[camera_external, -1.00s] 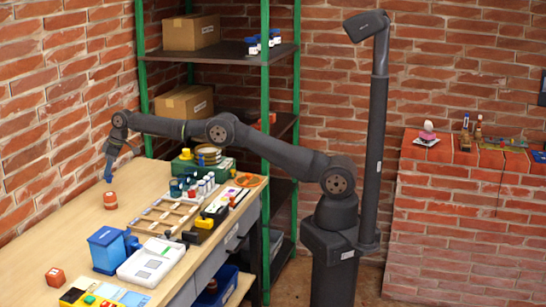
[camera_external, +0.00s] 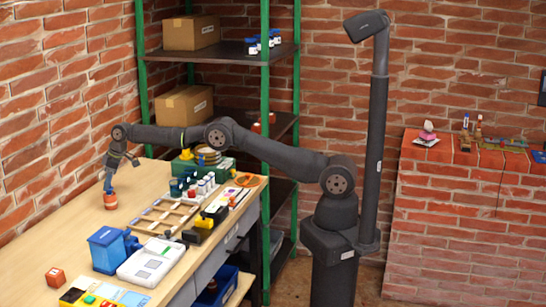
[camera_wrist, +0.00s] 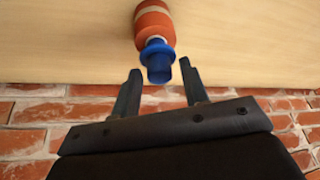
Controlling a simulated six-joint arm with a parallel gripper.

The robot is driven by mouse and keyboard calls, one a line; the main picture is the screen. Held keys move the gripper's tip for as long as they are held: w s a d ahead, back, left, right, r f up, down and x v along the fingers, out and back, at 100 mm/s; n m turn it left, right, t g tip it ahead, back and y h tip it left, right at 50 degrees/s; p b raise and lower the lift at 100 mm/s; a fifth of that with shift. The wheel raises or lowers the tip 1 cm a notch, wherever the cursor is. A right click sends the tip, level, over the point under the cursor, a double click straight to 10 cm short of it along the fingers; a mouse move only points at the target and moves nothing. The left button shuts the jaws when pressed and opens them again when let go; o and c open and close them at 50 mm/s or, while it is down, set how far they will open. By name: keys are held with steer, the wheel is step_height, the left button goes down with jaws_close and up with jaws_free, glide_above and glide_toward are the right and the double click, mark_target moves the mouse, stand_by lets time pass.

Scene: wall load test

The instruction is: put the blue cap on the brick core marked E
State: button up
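The brick core (camera_external: 110,201) is an orange-red cylinder with a pale band, upright on the wooden table near the brick wall. Its letter cannot be read. In the wrist view the core (camera_wrist: 153,22) shows at the top. The blue cap (camera_wrist: 157,62) has a wide rim and a narrower stem, and its rim appears to rest on the core's end. My gripper (camera_wrist: 160,70) is open, one finger on each side of the cap's stem, with a gap to both. In the external view my gripper (camera_external: 110,175) points down over the core.
A wooden frame (camera_external: 165,215) and several small jars (camera_external: 195,187) lie to the right. The table around the core is clear.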

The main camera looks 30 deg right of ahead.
steer(key=shift+r, duration=0.1)
steer(key=v, duration=1.2)
steer(key=shift+r, duration=0.1)
steer(key=x, duration=1.2)
steer(key=shift+r, duration=0.9)
steer(key=shift+f, duration=0.15)
